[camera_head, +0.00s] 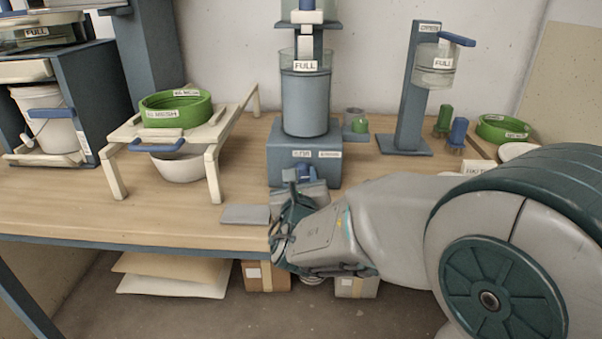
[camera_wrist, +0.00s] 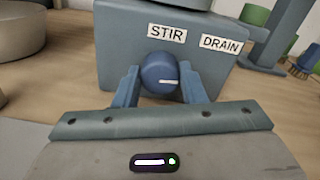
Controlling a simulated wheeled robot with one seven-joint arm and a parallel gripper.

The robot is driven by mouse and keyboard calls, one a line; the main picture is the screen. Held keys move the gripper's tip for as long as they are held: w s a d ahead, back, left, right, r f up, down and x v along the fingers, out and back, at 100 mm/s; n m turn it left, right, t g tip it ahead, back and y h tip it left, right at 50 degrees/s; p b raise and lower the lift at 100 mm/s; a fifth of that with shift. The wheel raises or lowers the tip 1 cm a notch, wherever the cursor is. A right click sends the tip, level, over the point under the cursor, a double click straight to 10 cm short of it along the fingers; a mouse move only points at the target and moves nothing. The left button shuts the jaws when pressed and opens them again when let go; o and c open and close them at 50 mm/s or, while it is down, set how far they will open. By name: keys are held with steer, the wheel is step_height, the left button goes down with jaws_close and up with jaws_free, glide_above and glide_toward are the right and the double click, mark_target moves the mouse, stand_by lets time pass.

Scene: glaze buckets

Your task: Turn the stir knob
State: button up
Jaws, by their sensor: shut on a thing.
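The stir knob (camera_wrist: 160,70) is a round blue knob with a white line pointing right, on the front of the blue-grey mixer base (camera_head: 304,168). The STIR label (camera_wrist: 167,33) is above it, and the DRAIN label (camera_wrist: 221,43) is to the right. My gripper (camera_wrist: 160,78) is shut on the knob, with one blue finger on each side. In the head view my gripper (camera_head: 300,176) is at the front of the base, and the knob is hard to make out there. The mixer's cylinder (camera_head: 305,102), labelled FULL, stands on the base.
A grey plate (camera_head: 246,214) lies left of my gripper. A wooden stand (camera_head: 210,130) holds a green sieve ring (camera_head: 176,104) above a white bowl (camera_head: 178,168). A dispenser (camera_head: 408,110) stands right, with brushes (camera_head: 457,132) beyond. The wooden table's front left (camera_head: 70,210) is clear.

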steer(key=shift+a+n+p, duration=0.1)
steer(key=shift+n+p, duration=1)
steer(key=shift+n, duration=1.1)
steer(key=shift+f, duration=0.1)
steer(key=o, duration=1)
steer(key=s+b, duration=0.1)
steer(key=s, duration=0.7)
steer(key=shift+s, duration=0.35)
steer(key=s+b, duration=0.2)
steer(key=b, duration=0.1)
steer(key=shift+a, duration=0.1)
steer(key=shift+s+r+b, duration=0.2)
steer(key=shift+s+b, duration=0.95)
steer(key=shift+s, duration=0.4)
